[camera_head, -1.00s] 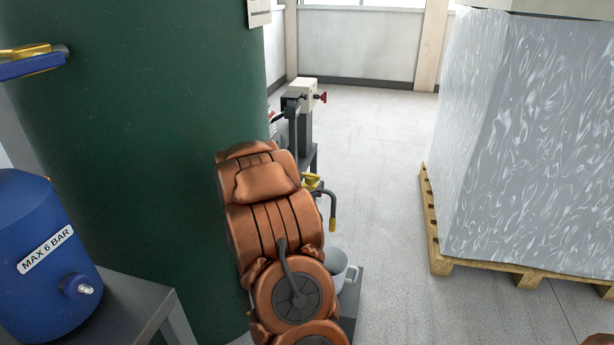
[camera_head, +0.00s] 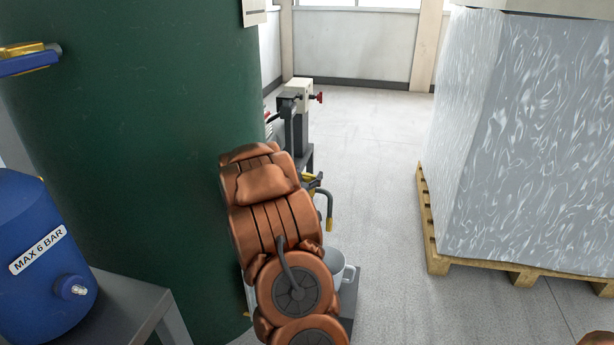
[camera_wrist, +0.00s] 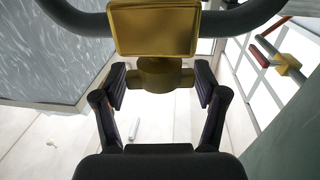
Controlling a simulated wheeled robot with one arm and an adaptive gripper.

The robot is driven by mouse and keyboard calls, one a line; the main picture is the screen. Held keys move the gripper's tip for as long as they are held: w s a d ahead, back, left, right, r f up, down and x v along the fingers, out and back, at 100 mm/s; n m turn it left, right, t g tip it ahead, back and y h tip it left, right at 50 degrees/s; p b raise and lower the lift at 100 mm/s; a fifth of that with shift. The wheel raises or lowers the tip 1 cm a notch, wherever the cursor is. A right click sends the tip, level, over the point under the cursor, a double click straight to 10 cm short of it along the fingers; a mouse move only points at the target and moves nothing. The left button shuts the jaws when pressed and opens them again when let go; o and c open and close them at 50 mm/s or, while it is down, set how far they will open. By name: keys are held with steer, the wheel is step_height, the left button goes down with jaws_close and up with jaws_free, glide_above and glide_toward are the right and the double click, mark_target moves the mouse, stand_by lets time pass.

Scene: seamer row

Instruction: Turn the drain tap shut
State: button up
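In the head view, a tap with a brass-yellow body (camera_head: 311,183) shows just right of my copper-coloured arm, low beside the green tank. A dark curved piece with a yellow end (camera_head: 330,222) hangs from it; the arm hides the rest. My gripper is hidden in that view. In the wrist view, my gripper (camera_wrist: 160,88) is open, its two dark fingers on either side of a round brass part (camera_wrist: 160,72). A square yellow block (camera_wrist: 155,30) and a dark curved bar stand just beyond. I cannot tell whether the fingers touch the brass.
A pale bucket (camera_head: 334,262) stands below the tap. The green tank (camera_head: 130,150) fills the left, with a blue-levered valve (camera_head: 30,62). A blue vessel (camera_head: 40,265) sits on a grey stand. A wrapped load on a pallet (camera_head: 437,255) stands right. Floor between is clear.

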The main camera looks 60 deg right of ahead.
steer(key=c, duration=0.7)
steer(key=shift+d+n+t+b, duration=0.1)
steer(key=shift+n+t+b, duration=0.3)
steer(key=shift+t+b, duration=0.2)
steer(key=shift+n+t+y, duration=0.4)
steer(key=shift+t, duration=0.2)
steer(key=o, duration=1.2)
steer(key=shift+c, duration=0.2)
steer(key=v, duration=0.7)
steer(key=shift+a, duration=0.35)
